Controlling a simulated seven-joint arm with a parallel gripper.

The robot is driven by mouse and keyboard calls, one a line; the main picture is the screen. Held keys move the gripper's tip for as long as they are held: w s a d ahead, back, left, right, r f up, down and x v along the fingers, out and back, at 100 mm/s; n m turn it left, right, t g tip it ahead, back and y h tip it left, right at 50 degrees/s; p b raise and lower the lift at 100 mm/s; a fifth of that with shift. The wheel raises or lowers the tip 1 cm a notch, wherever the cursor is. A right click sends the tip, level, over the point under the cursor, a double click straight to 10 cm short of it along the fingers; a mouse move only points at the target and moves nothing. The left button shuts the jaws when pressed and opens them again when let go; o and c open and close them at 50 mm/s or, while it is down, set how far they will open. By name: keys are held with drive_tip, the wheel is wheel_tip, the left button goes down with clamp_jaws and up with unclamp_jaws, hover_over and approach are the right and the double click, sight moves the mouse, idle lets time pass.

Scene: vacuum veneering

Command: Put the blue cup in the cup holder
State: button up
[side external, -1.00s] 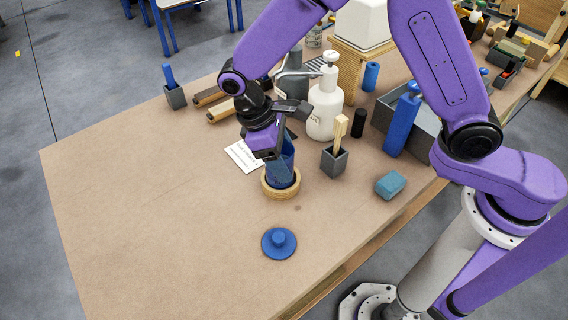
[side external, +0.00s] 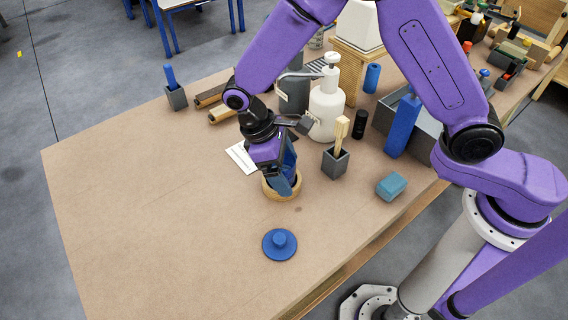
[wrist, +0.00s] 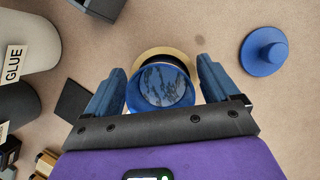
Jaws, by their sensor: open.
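The blue cup (wrist: 160,88) is between the two blue fingers of my gripper (wrist: 160,90) in the wrist view, its round mouth facing the camera. The cup holder, a light wooden ring (side external: 282,194), is around the cup's lower end on the table; part of its rim shows behind the cup in the wrist view (wrist: 160,53). My gripper (side external: 283,180) is open and low over the ring, one finger on each side of the cup. In the side view the fingers hide most of the cup. Whether the cup rests on the ring's bottom cannot be seen.
A blue lid with a knob (side external: 279,244) lies in front of the holder. A grey box with wooden sticks (side external: 335,162), a teal sponge (side external: 391,186) and a white pump bottle (side external: 326,108) stand to the right and behind.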

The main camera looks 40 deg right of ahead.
drive_tip(key=v, duration=1.2)
drive_tip(key=shift+r, duration=0.15)
drive_tip(key=s+d+r+n+t+y, duration=0.1)
drive_tip(key=s+d+n+t+y, duration=0.2)
drive_tip(key=s+d, duration=1.9)
drive_tip(key=shift+s+d+r+n+y, duration=0.2)
drive_tip(key=shift+s+d+n+y, duration=0.05)
drive_tip(key=shift+n+y, duration=0.05)
